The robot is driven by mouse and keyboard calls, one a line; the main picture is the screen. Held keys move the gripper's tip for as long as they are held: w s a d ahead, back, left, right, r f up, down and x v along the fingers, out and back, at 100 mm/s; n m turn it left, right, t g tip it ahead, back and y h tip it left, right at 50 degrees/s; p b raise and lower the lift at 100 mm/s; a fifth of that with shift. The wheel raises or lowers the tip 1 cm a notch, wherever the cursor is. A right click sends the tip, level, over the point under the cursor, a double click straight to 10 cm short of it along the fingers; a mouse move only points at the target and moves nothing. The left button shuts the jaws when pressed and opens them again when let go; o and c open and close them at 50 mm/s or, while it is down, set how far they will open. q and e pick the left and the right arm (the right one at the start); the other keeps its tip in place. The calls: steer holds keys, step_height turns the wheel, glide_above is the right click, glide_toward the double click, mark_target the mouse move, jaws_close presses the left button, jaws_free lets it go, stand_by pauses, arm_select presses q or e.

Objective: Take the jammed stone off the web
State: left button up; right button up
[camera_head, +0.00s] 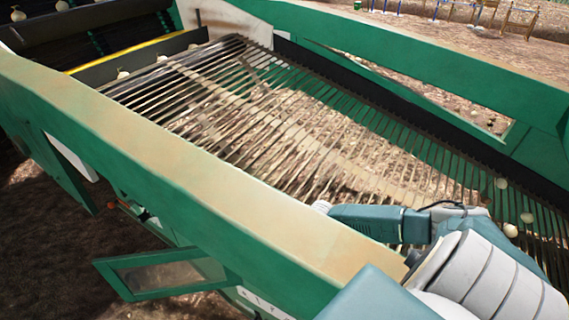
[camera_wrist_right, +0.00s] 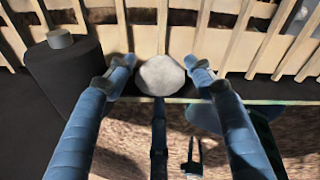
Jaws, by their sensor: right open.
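In the right wrist view a pale grey, rounded stone (camera_wrist_right: 160,77) sits at the edge of the web's light rods (camera_wrist_right: 180,30). My right gripper (camera_wrist_right: 163,66) is open, with one blue finger on each side of the stone and small gaps visible. Whether either finger touches it I cannot tell. In the head view the web (camera_head: 290,125) slopes across the machine between green side walls. My right arm comes in from the lower right over the near wall. I cannot make out the stone or the right fingertips there. My left gripper is not in view.
A dark cylindrical roller (camera_wrist_right: 68,80) stands close left of the fingers in the wrist view. The near green side wall (camera_head: 170,150) runs below my arm. A few pale onions (camera_head: 510,230) lie on the web at the right. The web's middle is bare.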

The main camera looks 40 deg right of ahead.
steer(key=c, duration=1.3)
steer(key=shift+o, duration=0.2)
steer(key=shift+r, duration=0.15)
